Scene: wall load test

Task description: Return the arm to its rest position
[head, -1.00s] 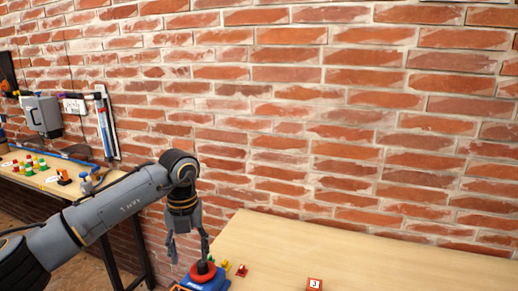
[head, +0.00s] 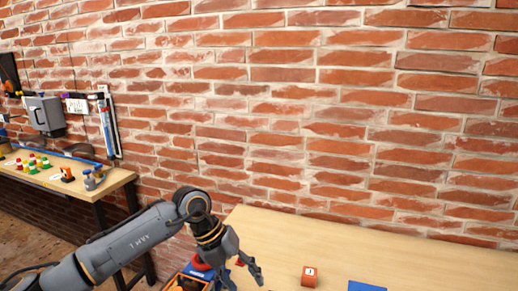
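My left arm comes in from the lower left over the near corner of the wooden table (head: 330,240). My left gripper (head: 246,282) points down and to the right, with its fingers spread apart and nothing seen between them. My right gripper is out of view.
An orange bin (head: 183,284) is at the lower edge beside my wrist. An orange block (head: 309,276) and a blue piece (head: 366,286) lie on the table. A second workbench (head: 108,184) with small coloured parts stands left. The brick wall (head: 300,100) closes the back.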

